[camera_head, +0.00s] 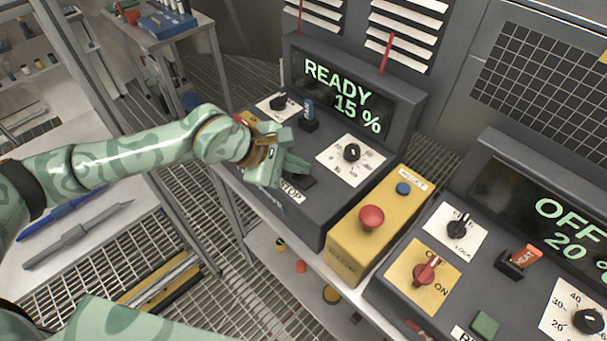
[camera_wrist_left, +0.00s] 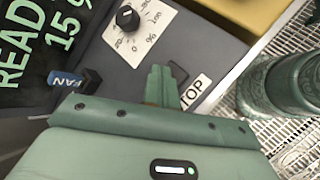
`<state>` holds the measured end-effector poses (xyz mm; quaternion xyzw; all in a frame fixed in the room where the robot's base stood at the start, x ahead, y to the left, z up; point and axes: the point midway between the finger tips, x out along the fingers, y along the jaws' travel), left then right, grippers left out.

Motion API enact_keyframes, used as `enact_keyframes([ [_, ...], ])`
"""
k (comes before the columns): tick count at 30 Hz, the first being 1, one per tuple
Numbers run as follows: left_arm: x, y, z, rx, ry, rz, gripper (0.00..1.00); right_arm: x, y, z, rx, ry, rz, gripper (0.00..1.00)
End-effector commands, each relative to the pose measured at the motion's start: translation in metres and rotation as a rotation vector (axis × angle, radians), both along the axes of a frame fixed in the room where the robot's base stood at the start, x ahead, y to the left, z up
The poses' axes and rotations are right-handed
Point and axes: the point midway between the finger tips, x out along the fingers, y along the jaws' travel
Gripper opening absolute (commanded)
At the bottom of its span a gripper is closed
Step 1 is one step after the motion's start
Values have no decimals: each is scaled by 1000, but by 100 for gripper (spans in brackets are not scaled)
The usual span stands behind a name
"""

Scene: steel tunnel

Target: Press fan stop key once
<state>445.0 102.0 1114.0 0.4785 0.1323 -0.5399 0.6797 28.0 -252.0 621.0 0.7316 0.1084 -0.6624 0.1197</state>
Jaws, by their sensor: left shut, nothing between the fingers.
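The fan console (camera_head: 330,190) has a lit display (camera_head: 345,95) reading READY 15 %. A dark stop key (camera_head: 303,182) sits on its front, beside a white STOP label (camera_head: 290,193). My left gripper (camera_head: 298,166) is shut and empty, with its fingertips right over or at the key. In the left wrist view, the closed fingers (camera_wrist_left: 158,82) reach the panel next to the STOP label (camera_wrist_left: 193,92) and hide most of the key. I cannot tell whether they touch it. My right gripper is not in view.
A dial (camera_head: 351,153) and a blue fan switch (camera_head: 309,112) stand behind the gripper. A yellow box (camera_head: 350,243) with a red mushroom button (camera_head: 371,217) and a blue button (camera_head: 403,188) is to the right. Beyond it, another console shows OFF 20 %.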

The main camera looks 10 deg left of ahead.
Motion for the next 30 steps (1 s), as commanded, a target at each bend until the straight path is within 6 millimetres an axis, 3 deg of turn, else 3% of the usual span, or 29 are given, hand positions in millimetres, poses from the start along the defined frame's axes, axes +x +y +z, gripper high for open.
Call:
enact_keyframes([
  [8,0,0,3,0,0,0,0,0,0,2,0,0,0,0],
  [22,0,0,48,0,-1,-1,0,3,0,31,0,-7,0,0],
  [30,0,0,49,0,1,-1,0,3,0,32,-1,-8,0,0],
])
